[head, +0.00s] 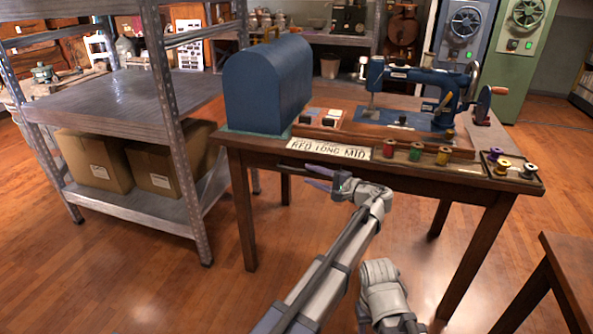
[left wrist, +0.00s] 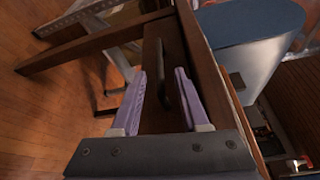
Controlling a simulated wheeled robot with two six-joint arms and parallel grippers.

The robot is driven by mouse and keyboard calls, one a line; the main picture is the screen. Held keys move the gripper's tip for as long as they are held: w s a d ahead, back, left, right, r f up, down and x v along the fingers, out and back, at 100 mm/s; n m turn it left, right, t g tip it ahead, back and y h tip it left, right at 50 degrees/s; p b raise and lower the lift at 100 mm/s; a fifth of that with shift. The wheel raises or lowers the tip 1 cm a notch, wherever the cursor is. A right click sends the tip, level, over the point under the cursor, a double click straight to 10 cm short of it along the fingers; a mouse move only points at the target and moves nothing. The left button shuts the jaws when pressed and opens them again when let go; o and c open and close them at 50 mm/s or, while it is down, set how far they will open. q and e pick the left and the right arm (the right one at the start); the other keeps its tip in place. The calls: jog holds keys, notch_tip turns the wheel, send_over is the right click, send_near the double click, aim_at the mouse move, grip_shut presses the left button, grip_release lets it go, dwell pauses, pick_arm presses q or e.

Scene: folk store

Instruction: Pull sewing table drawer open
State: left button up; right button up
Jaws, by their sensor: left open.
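The wooden sewing table (head: 470,188) stands in the middle of the head view. Its drawer front (left wrist: 152,115) fills the middle of the left wrist view and looks flush with the table edge. A dark bar handle (left wrist: 162,78) is on the drawer front; in the head view it is a thin dark line under the table top. My left gripper (head: 318,178) has purple fingers and is open in front of the drawer. In the left wrist view its fingers (left wrist: 160,90) lie on either side of the handle; contact cannot be told. My right gripper is not in view.
A blue sewing machine (head: 415,88), a blue domed case (head: 265,88), a label sign (head: 328,150) and thread spools (head: 443,155) are on the table. A metal shelf (head: 120,100) with cardboard boxes (head: 92,160) stands left. Another wooden table (head: 572,262) is at lower right.

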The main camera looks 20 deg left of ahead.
aim_at(296, 169)
pick_arm(q)
jog(key=x, duration=0.6)
jog(key=shift+w+a, duration=0.15)
jog(key=shift+a, duration=0.1)
grip_shut()
jog(key=shift+f, duration=0.1)
dwell(1.1)
